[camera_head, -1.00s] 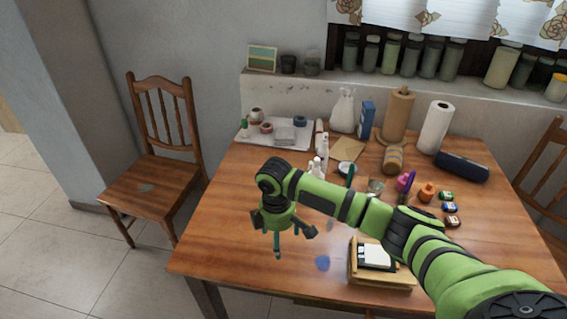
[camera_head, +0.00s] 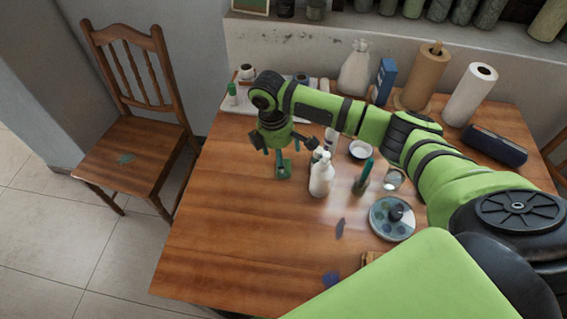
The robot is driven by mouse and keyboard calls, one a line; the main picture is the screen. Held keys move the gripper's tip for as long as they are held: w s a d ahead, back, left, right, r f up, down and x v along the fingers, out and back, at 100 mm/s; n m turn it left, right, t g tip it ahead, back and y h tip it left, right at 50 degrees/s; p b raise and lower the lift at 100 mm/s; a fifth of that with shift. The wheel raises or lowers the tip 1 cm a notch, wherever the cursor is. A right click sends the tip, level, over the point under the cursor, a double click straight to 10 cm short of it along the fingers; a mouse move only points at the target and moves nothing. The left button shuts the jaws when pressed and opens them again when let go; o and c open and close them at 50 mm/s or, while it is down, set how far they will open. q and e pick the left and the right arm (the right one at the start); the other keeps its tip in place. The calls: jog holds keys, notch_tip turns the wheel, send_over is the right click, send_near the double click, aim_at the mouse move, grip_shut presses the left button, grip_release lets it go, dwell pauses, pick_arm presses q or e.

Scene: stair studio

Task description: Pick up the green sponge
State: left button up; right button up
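My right gripper (camera_head: 284,152), on the green arm from the right, hangs over the far left part of the wooden table, pointing down. Its dark fingers with teal tips look spread apart, and I see nothing clearly held. No other sponge can be made out. My arm hides part of the table. My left gripper is not in view.
A white bottle (camera_head: 321,176) stands just right of the gripper. A green marker-like item (camera_head: 363,176), a glass (camera_head: 394,179) and a round palette (camera_head: 391,219) are farther right. A white tray (camera_head: 240,106) lies behind. The table's front left is mostly clear.

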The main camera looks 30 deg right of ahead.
jog(key=f, duration=0.3)
jog(key=shift+d+f, duration=0.25)
jog(key=shift+f, duration=0.15)
jog(key=shift+w+f, duration=0.1)
jog(key=shift+f, duration=0.1)
jog(key=c, duration=1.1)
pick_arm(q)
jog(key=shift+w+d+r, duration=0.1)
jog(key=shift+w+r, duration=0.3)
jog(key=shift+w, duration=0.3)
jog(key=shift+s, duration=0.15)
pick_arm(e)
jog(key=shift+r, duration=0.1)
